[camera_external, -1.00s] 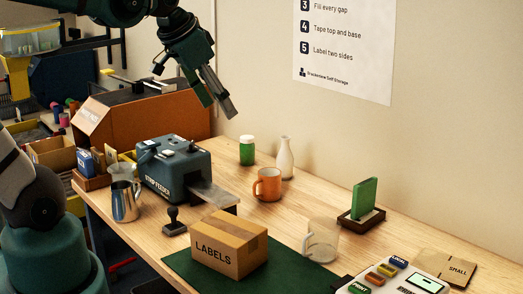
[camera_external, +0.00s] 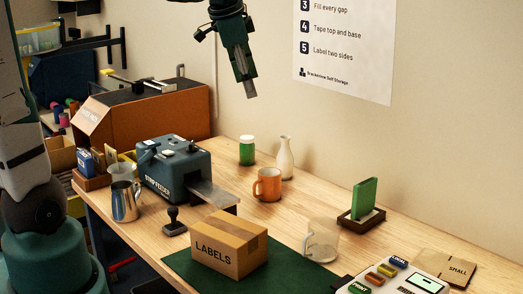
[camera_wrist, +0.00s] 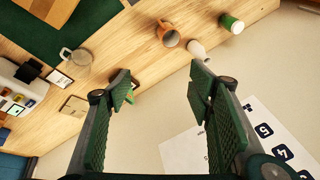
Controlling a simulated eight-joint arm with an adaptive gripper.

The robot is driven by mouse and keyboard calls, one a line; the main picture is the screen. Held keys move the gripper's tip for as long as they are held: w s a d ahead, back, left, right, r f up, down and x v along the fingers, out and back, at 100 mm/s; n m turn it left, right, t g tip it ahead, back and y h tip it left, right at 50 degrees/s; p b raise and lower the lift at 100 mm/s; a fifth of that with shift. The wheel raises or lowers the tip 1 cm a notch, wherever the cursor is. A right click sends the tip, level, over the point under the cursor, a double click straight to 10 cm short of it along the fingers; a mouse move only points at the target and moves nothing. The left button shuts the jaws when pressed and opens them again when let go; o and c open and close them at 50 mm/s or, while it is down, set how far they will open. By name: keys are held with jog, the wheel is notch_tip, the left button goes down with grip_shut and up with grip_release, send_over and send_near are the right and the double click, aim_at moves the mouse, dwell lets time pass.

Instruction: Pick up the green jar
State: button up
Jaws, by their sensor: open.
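The green jar (camera_external: 247,151) has a white lid and stands upright on the wooden table near the wall, left of a white bottle. It also shows in the wrist view at the upper right (camera_wrist: 231,23). My gripper (camera_external: 249,90) is above the table, higher than the jar and apart from it, pointing down. In the wrist view, its two green padded fingers (camera_wrist: 160,85) are spread with nothing between them.
The white bottle (camera_external: 285,158) and an orange mug (camera_external: 268,185) stand close to the jar. A strip feeder (camera_external: 173,168) is to the left, and a labels box (camera_external: 228,245) sits in front on a green mat. A glass mug (camera_external: 322,241) stands to the right.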

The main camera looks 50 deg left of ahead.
jog(key=w+a+f+m+g, duration=0.1)
jog(key=w+a+f+m, duration=0.25)
jog(key=w+a, duration=0.45)
jog(key=m+g+b, duration=0.2)
jog(key=m+g, duration=0.1)
jog(key=m, duration=0.4)
send_near(247, 137)
jog(key=shift+h, duration=0.4)
notch_tip(247, 137, down, 8)
jog(key=shift+w+r, duration=0.1)
jog(key=shift+w, duration=0.05)
jog(key=shift+a+f, duration=0.25)
jog(key=shift+f, duration=0.2)
jog(key=shift+f, duration=0.1)
jog(key=shift+f, duration=1.15)
jog(key=shift+f, duration=0.15)
